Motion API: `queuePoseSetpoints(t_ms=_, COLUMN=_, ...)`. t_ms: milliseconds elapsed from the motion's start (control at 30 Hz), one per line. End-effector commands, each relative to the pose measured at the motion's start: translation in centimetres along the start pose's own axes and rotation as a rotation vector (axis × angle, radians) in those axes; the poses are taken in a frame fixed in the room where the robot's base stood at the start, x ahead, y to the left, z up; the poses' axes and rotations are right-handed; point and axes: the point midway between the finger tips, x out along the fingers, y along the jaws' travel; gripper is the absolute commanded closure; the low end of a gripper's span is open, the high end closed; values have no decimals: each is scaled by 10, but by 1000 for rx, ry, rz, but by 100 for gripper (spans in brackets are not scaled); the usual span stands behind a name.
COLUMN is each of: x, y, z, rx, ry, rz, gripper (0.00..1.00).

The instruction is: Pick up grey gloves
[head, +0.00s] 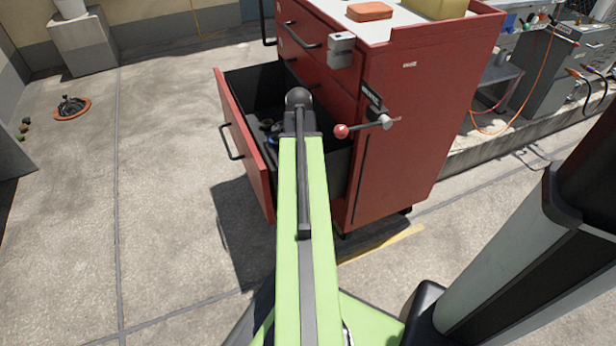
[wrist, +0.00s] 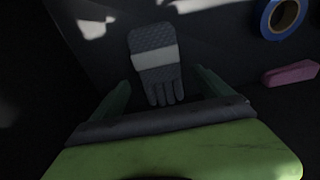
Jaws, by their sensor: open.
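The grey gloves (wrist: 155,40) lie flat on the dark drawer floor in the wrist view, with a pale band across them and the fingers pointing towards me. My gripper (wrist: 161,80) is open and empty, with one green finger on each side of the gloves' finger end. I cannot tell how far above them it is. In the head view my arm reaches over the open red drawer (head: 244,145) and hides the gripper and the gloves.
A blue tape roll (wrist: 263,20) and a pink block (wrist: 290,73) lie to the right in the drawer. Open paving (head: 165,180) lies left.

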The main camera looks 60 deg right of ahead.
Motion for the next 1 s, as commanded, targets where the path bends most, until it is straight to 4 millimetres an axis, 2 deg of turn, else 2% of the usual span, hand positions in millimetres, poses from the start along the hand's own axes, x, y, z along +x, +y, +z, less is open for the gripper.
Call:
queuePoseSetpoints(t_ms=33, x=19, y=-1, z=0, rx=0, ry=0, rz=0, gripper=11)
queuePoseSetpoints(t_ms=100, x=29, y=-1, z=1, rx=-1, ry=0, rz=0, gripper=11)
queuePoseSetpoints(t_ms=367, x=27, y=-1, z=0, rx=-2, ry=0, rz=0, gripper=11)
queuePoseSetpoints(t_ms=867, x=27, y=-1, z=0, rx=-2, ry=0, rz=0, gripper=75)
queuePoseSetpoints(t_ms=900, x=27, y=-1, z=1, rx=-2, ry=0, rz=0, gripper=78)
queuePoseSetpoints(t_ms=1000, x=27, y=-1, z=1, rx=-2, ry=0, rz=0, gripper=78)
